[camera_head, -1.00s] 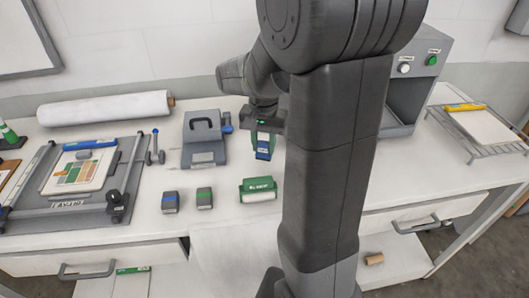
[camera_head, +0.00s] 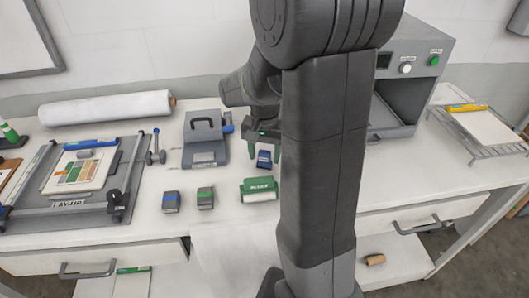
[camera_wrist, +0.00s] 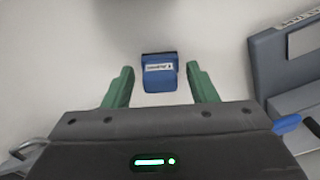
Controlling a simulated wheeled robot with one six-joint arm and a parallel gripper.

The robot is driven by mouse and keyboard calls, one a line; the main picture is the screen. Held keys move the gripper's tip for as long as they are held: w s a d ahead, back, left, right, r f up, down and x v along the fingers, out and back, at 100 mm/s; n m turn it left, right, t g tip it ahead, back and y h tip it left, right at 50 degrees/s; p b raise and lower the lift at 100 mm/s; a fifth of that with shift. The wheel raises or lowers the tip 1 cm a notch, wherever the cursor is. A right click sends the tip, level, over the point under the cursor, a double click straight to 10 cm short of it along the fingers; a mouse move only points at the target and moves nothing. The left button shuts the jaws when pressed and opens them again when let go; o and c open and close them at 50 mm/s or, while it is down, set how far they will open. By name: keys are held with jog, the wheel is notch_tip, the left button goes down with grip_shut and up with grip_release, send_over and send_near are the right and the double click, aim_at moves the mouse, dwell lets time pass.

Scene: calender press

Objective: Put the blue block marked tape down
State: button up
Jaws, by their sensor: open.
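The blue block (camera_head: 264,160) stands on the white table, to the right of the grey device with the blue knob. In the wrist view the blue block (camera_wrist: 159,75) shows a white label, too small to read surely. My gripper (camera_head: 264,148) is open just above and behind it. In the wrist view its two green fingers (camera_wrist: 159,90) are spread on either side of the block, with a gap on both sides. The block stands apart from the fingers.
The grey device (camera_head: 205,142) is left of the block. Two small blocks (camera_head: 171,202) (camera_head: 205,198) and a green-and-white block (camera_head: 259,190) stand nearer the front edge. A grey box with buttons (camera_head: 412,75) stands to the right. Some table around the block is clear.

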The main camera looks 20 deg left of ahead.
aim_at(265, 151)
notch_tip(265, 151, up, 12)
jog(key=shift+r, duration=0.15)
dwell(0.3)
grip_shut()
dwell(1.7)
